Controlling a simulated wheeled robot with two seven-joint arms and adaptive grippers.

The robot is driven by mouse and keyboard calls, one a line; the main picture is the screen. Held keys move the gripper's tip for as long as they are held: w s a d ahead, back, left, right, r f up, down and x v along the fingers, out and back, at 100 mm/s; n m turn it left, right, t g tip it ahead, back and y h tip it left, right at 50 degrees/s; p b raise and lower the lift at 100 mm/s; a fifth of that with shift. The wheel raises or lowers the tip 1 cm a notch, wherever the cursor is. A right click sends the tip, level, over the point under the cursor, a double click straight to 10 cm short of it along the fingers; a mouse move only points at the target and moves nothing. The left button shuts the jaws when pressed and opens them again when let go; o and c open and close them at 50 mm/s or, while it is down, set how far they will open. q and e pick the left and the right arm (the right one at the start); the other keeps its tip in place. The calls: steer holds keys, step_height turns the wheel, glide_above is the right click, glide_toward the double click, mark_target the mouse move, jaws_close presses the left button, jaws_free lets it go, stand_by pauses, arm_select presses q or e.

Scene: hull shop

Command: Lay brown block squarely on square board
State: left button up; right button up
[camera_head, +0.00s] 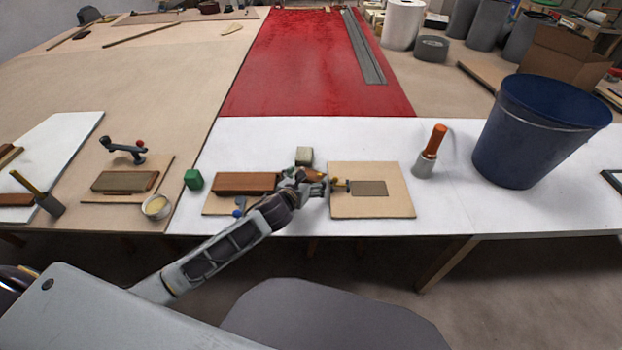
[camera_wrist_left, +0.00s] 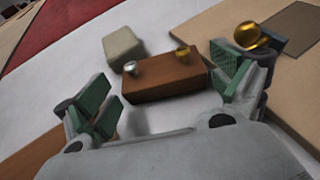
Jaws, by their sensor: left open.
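The brown block (camera_wrist_left: 165,80) lies on the white tabletop, with a silver knob and a gold knob on top. In the head view my gripper mostly hides it. My left gripper (camera_head: 314,184) is low over the table; in the left wrist view its green-padded fingers (camera_wrist_left: 165,95) are apart, one toward each end of the block, not closed on it. The square board (camera_head: 370,209) lies flat just right of the gripper, with a grey-brown rectangle (camera_head: 369,188) in its middle. It also shows in the left wrist view (camera_wrist_left: 290,88). My right gripper is not in view.
A pale block (camera_head: 304,155) stands behind the brown block. An orange-handled tool (camera_head: 434,145) and a blue bucket (camera_head: 535,130) stand right.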

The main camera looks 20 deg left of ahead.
arm_select(q)
steer(key=shift+x, duration=1.1)
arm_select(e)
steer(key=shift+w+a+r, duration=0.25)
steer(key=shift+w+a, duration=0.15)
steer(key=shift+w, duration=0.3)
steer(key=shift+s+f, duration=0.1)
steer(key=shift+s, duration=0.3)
arm_select(q)
steer(key=c, duration=0.8)
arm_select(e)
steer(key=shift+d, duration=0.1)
arm_select(q)
steer(key=shift+r, duration=0.1)
